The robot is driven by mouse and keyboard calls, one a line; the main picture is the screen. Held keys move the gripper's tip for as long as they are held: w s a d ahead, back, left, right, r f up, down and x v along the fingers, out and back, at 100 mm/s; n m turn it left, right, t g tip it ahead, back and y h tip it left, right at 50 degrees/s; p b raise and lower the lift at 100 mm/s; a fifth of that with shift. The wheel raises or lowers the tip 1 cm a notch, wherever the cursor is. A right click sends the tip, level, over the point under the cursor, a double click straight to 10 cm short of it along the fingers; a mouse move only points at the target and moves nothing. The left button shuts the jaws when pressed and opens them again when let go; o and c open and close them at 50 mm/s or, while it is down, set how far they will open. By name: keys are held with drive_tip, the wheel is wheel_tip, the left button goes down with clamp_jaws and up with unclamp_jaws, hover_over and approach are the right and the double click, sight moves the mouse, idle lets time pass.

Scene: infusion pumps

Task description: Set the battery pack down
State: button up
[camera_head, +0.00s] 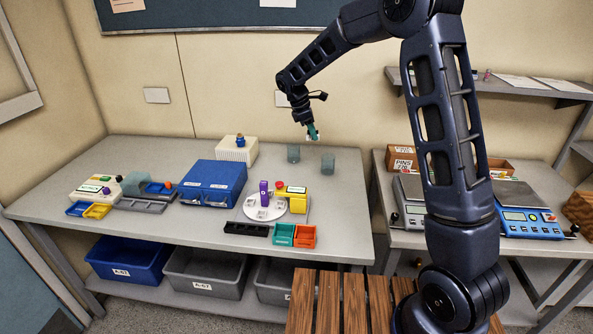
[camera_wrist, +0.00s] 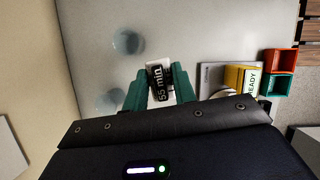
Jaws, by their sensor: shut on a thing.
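My gripper (camera_head: 313,132) is shut on the battery pack and holds it above the back right part of the grey table (camera_head: 340,215). In the wrist view the battery pack (camera_wrist: 159,80) is a small black and white block marked "55 min". It sits between the two teal fingers of my gripper (camera_wrist: 160,88). In the head view the fingers hide most of it. It appears clear of the tabletop, above and near two translucent grey-blue cups, one at left (camera_head: 293,153) and one at right (camera_head: 328,163).
A blue case (camera_head: 212,183), a black tray (camera_head: 247,228), a teal bin (camera_head: 284,235) and an orange bin (camera_head: 305,236) are nearby. The table's right side is bare.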

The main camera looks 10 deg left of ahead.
drive_tip(key=m, duration=0.2)
hover_over(294, 175)
drive_tip(key=a, duration=0.2)
drive_tip(key=shift+g, duration=0.4)
wheel_tip(294, 175, down, 20)
drive_tip(key=shift+d+f, duration=0.1)
drive_tip(key=shift+d, duration=0.05)
drive_tip(key=o, duration=1)
drive_tip(key=shift+f, duration=0.1)
drive_tip(key=shift+o, duration=0.2)
